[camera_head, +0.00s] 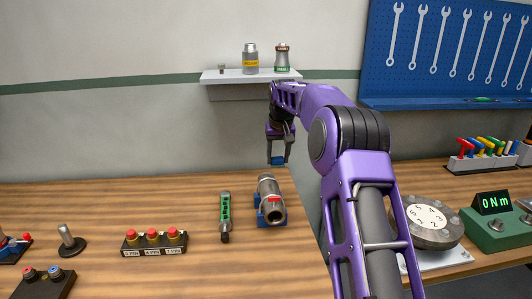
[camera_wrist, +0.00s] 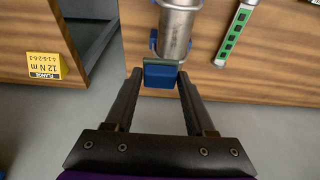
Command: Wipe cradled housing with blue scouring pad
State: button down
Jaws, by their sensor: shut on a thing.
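The housing (camera_head: 270,197) is a grey metal cylinder lying in a blue cradle (camera_head: 261,219) on the wooden bench. It has a red mark near its front end. It also shows at the top of the wrist view (camera_wrist: 176,30). My gripper (camera_head: 277,158) is shut on the blue scouring pad (camera_head: 277,161), held in the air behind and above the housing. In the wrist view the pad (camera_wrist: 161,76) sits between my fingertips and overlaps the end of the housing in the picture. I cannot tell from this whether they touch.
A green level-like tool (camera_head: 225,215) lies left of the cradle. A red-button box (camera_head: 154,242) stands further left. A dial (camera_head: 431,222) and a green meter (camera_head: 497,226) stand right. A gap separates the benches.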

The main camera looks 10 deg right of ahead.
aim_at(276, 167)
jog(key=shift+w+a, duration=0.2)
jog(key=shift+w, duration=0.05)
jog(key=shift+f, duration=3)
jog(key=shift+f+b, duration=0.5)
jog(key=shift+f, duration=0.5)
